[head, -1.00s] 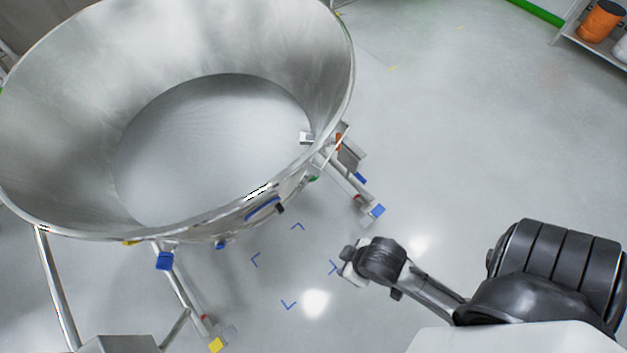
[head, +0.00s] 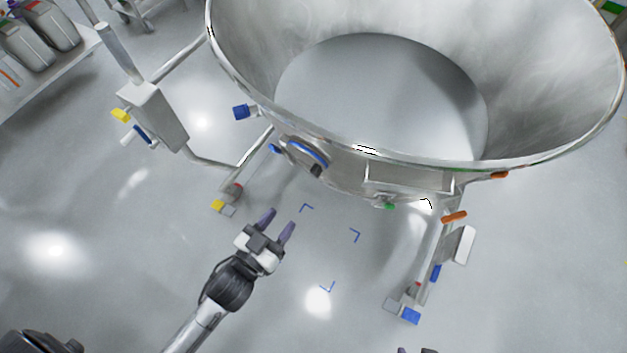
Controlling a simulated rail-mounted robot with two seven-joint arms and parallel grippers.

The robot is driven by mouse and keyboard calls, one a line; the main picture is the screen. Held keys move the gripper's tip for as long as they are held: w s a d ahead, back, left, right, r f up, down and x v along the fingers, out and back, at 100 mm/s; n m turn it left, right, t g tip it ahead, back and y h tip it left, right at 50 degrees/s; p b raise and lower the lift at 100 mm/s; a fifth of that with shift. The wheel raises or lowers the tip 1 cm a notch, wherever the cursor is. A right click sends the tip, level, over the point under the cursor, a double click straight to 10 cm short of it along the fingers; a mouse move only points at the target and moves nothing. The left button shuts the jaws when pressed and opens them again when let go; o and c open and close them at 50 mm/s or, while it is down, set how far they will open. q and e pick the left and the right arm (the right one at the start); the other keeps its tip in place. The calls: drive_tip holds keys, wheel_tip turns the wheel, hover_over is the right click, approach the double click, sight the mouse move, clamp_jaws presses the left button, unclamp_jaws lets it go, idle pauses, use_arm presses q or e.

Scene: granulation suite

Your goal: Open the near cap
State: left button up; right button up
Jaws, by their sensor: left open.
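A large steel bowl (head: 540,160) on legs fills the upper right of the head view. A round fitting with a blue rim (head: 307,153) sits on its near outer side, with a dark knob (head: 316,171) at its lower edge; it looks like the cap, and it looks shut. My left gripper (head: 277,223) is open and empty, its two purple-grey fingers pointing up toward the bowl. It is below and left of the fitting, apart from it. Two dark tips at the bottom edge (head: 416,350) may be my right gripper; the rest is cut off.
A steel post with a box (head: 155,115) stands left of the bowl, joined by tubes. Bowl legs with blue and yellow feet (head: 217,205) reach the floor on both sides. Blue corner marks (head: 355,235) lie on clear floor below the bowl. A shelf with containers (head: 60,75) is at upper left.

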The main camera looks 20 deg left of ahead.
sight(313, 175)
use_arm(q)
drive_tip(key=w+b, duration=0.1)
drive_tip(key=w, duration=0.2)
drive_tip(key=w+d, duration=0.1)
drive_tip(key=w, duration=0.3)
drive_tip(key=w+b, duration=0.1)
drive_tip(key=w, duration=0.3)
drive_tip(key=shift+d+b, duration=0.35)
drive_tip(key=shift+d, duration=0.05)
drive_tip(key=shift+w+d, duration=0.25)
drive_tip(key=shift+w, duration=0.9)
drive_tip(key=shift+c, duration=1.4)
clamp_jaws()
